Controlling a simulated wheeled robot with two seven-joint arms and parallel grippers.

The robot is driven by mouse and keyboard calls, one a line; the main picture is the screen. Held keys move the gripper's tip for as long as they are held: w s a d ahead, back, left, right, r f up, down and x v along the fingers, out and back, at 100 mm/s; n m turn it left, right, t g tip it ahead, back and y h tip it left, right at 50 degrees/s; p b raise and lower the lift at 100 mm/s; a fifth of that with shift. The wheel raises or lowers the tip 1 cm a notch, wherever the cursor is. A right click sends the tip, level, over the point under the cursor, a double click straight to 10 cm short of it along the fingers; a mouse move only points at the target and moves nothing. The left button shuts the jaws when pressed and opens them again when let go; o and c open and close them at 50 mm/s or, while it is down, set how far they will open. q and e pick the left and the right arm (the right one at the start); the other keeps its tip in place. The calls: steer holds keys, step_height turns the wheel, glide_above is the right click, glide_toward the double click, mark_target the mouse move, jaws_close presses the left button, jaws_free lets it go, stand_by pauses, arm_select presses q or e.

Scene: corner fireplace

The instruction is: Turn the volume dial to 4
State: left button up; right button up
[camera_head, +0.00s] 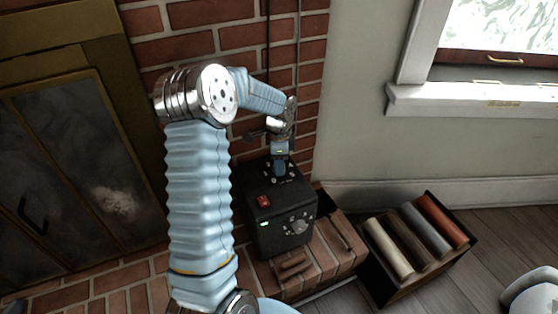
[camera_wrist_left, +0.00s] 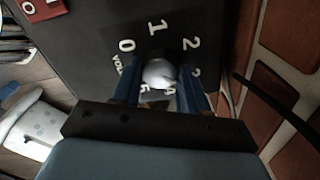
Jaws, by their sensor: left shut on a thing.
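The volume dial (camera_wrist_left: 160,73) is a small pale round knob on the top face of a black box (camera_head: 262,240). White numerals from 0 up ring it in the left wrist view, with VOL lettering beside 0. The 4 lies at its lower edge; I cannot tell which number the knob points to. My left gripper (camera_head: 280,172) reaches down onto the box top. Its blue fingers (camera_wrist_left: 158,92) are shut on the dial, one on either side. In the head view the gripper hides the dial. My right gripper is out of view.
A dark crate (camera_head: 376,273) of rolls stands to the right.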

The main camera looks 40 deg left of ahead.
arm_select(q)
steer(key=m+p, duration=0.1)
steer(key=m, duration=0.3)
steer(key=shift+r, duration=0.1)
steer(key=shift+m+p, duration=0.5)
steer(key=shift+m, duration=1)
steer(key=o, duration=1.1)
steer(key=shift+c, duration=0.2)
step_height(320, 180, up, 14)
